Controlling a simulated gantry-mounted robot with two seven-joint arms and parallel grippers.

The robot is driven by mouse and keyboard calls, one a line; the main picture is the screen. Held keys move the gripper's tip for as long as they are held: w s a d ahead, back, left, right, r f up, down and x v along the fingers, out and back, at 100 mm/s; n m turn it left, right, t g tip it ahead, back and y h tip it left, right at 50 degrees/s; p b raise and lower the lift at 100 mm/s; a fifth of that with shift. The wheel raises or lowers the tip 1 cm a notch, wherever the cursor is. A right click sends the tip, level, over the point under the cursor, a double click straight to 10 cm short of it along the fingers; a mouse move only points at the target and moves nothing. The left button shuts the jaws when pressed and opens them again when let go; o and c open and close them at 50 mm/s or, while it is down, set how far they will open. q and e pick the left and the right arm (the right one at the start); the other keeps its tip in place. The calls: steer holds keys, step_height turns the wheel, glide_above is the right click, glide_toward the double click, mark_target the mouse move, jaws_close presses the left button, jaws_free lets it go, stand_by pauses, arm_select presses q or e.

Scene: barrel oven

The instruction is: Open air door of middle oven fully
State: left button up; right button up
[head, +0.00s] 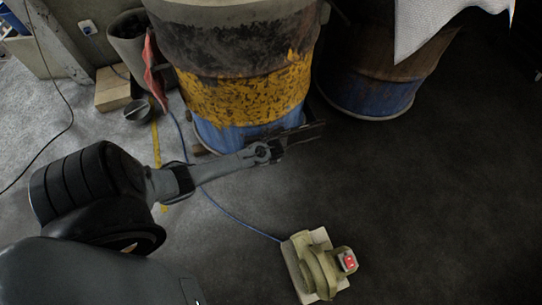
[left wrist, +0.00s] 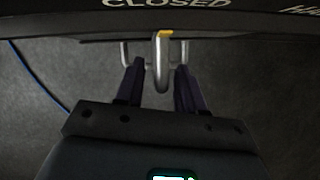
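The middle oven (head: 245,85) is an upright barrel with worn dark, yellow and blue bands. My left gripper (head: 305,135) is at its lower right side, near the base. In the left wrist view, a dark plate edge (left wrist: 90,22) carries the word "CLOSED". A rounded metal handle (left wrist: 162,70) with a yellow mark at its top hangs below it. The fingers of the left gripper (left wrist: 159,70) are apart, one on each side of the handle, with gaps visible. The air door's opening cannot be made out. My right gripper is not in view.
Another barrel (head: 370,85) stands to the right. A green blower (head: 318,270) with a red switch sits on the floor in front, its blue cable (head: 235,215) running towards the oven. A wooden block (head: 112,90) lies at the back left. The floor at right is clear.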

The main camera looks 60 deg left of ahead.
arm_select(q)
jaws_close()
stand_by(0.4)
